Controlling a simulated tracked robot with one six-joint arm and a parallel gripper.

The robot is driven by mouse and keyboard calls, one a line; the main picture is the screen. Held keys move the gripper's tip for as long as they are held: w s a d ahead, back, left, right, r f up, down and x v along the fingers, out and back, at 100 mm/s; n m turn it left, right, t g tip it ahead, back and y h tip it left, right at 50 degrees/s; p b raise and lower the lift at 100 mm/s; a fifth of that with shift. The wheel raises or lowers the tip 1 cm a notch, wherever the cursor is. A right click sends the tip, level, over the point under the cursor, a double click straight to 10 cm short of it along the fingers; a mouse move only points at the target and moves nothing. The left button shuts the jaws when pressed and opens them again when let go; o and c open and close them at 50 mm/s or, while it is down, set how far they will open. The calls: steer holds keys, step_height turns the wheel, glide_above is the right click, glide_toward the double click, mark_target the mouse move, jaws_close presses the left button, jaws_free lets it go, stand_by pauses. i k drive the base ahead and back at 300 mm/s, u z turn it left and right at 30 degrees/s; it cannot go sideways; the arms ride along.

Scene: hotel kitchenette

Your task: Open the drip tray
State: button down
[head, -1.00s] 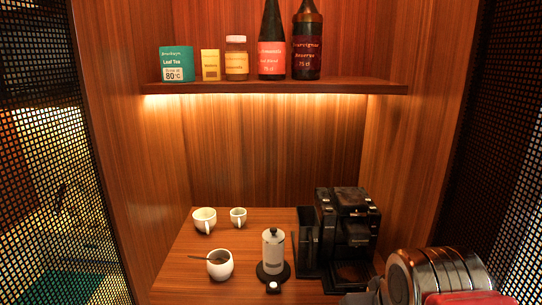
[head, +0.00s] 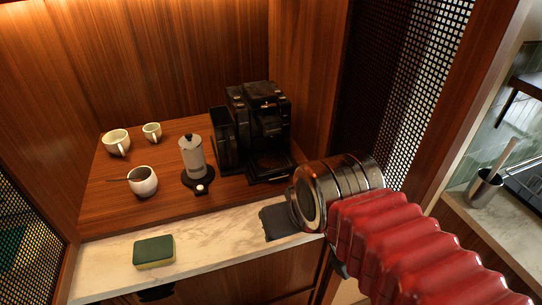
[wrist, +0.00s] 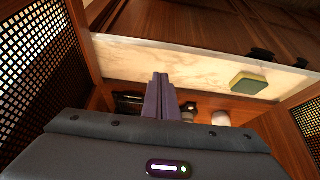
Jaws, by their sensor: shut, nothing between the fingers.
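The black coffee machine (head: 262,115) stands on the wooden counter at the back right. Its drip tray (head: 270,166) is the low black part at the machine's front foot, and I cannot tell whether it is pulled out at all. My gripper (head: 277,222) is over the marble front strip, in front of the machine and apart from it. In the wrist view my gripper (wrist: 161,95) shows its fingers together and empty. Part of the dark machine (wrist: 129,100) shows beside the fingers there; the tray is not clear in that view.
A sponge (head: 154,250) lies on the marble strip (head: 215,237). A mesh panel (head: 395,95) bounds the right side.

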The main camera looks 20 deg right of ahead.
mark_target(274, 164)
steer(key=u, duration=0.25)
steer(key=k, duration=0.65)
steer(key=u, duration=0.55)
steer(key=k, duration=0.7)
steer(key=u, duration=0.6)
steer(key=i, duration=1.2)
steer(key=z, duration=0.4)
